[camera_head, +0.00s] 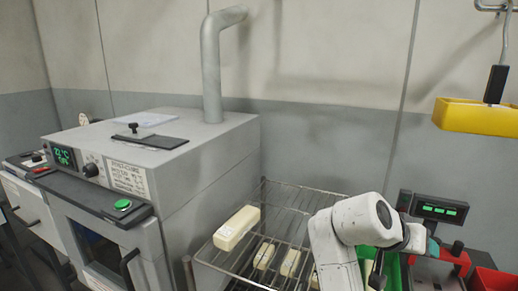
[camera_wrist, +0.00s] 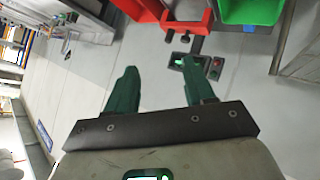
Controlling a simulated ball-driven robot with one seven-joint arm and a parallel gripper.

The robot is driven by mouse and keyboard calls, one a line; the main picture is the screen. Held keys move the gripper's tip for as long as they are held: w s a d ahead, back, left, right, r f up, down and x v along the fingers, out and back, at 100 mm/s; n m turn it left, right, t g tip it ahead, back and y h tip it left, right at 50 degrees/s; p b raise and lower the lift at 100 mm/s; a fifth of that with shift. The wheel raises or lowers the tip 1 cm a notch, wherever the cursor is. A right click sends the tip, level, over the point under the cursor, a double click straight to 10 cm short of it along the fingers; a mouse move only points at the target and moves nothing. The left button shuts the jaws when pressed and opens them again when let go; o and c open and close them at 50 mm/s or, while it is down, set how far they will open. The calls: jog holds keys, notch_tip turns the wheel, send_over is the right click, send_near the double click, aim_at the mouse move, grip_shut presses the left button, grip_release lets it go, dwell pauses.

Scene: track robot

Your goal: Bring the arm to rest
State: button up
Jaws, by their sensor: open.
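My arm shows at the lower right of the head view, a white jointed link bent in front of the wire rack. My gripper (camera_wrist: 160,82) shows in the wrist view with its two green fingers apart and nothing between them. Beyond the fingers lies a grey surface with a small device with a green display (camera_wrist: 181,63). In the head view the gripper's fingers cannot be made out clearly.
A grey oven (camera_head: 165,160) with a pipe stands at the left. A wire rack (camera_head: 285,205) holds cream blocks, one of them (camera_head: 237,228) on top. A yellow bin (camera_head: 475,117) hangs at the upper right.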

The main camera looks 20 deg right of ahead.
jog(key=s+a+f+n+t+y, duration=0.1)
jog(key=s+a+f+n, duration=0.1)
jog(key=f, duration=0.4)
jog(key=s+a+f+n+t+y, duration=0.1)
jog(key=s+a+f+n+y, duration=0.1)
jog(key=f, duration=0.5)
jog(key=s+a+f+n+y, duration=0.2)
jog(key=a+f+n, duration=0.1)
jog(key=a+f, duration=0.2)
jog(key=shift+s+a+f+n+t, duration=0.15)
jog(key=shift+s+a+f+t, duration=0.05)
jog(key=shift+f, duration=0.4)
jog(key=shift+s+a+f+n+t, duration=0.15)
jog(key=shift+f+t, duration=0.05)
jog(key=shift+f, duration=0.4)
jog(key=s+a+f+n+y, duration=0.4)
jog(key=s+a+f+y, duration=0.1)
jog(key=s+a+f, duration=0.4)
jog(key=s+a, duration=0.2)
jog(key=s, duration=0.1)
jog(key=shift+a+g+y, duration=0.3)
jog(key=shift+a, duration=0.1)
